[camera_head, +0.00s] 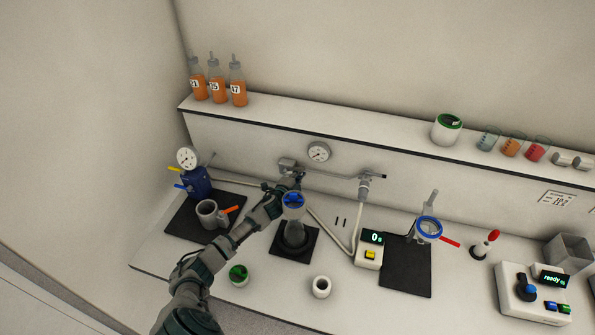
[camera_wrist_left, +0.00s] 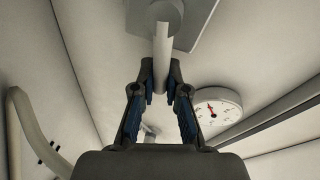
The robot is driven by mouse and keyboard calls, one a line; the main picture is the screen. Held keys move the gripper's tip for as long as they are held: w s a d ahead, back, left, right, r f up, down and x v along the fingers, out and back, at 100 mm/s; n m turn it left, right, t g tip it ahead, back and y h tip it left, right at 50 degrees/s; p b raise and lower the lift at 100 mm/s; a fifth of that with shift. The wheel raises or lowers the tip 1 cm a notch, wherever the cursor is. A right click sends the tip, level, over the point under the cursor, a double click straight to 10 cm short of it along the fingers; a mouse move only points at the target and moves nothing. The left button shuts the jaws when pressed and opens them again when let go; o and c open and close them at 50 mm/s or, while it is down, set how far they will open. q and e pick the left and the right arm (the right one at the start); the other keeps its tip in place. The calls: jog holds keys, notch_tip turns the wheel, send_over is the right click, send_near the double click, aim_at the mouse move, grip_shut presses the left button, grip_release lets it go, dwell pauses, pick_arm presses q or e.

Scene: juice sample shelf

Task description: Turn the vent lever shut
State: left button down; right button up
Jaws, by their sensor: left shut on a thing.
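The vent lever (camera_wrist_left: 162,45) is a pale, narrow bar on a round hub, which sits on a grey plate (camera_wrist_left: 200,18) in the left wrist view. My left gripper (camera_wrist_left: 160,76) is shut on the lever, with a finger on each side of the bar. In the head view, my left gripper (camera_head: 291,182) is at the back wall, just below a grey fitting (camera_head: 287,164) left of the round gauge. The arm hides most of the lever there. My right gripper is not in view.
The wall gauge (camera_head: 318,152) is right of my left gripper; a pipe (camera_head: 340,172) runs beneath it. A pump with a gauge (camera_head: 188,157) stands left. A green-topped cup (camera_head: 239,274) is near the front edge.

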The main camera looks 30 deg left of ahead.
pick_arm(q)
jog(key=shift+f+m+g+p, duration=0.35)
jog(key=shift+f+m, duration=0.5)
jog(key=shift+m, duration=0.15)
jog(key=c, duration=1.2)
grip_release()
jog(key=shift+f, duration=0.1)
jog(key=shift+a, duration=0.1)
jog(key=v, duration=0.7)
jog(key=shift+s+f, duration=0.1)
jog(key=shift+s, duration=0.15)
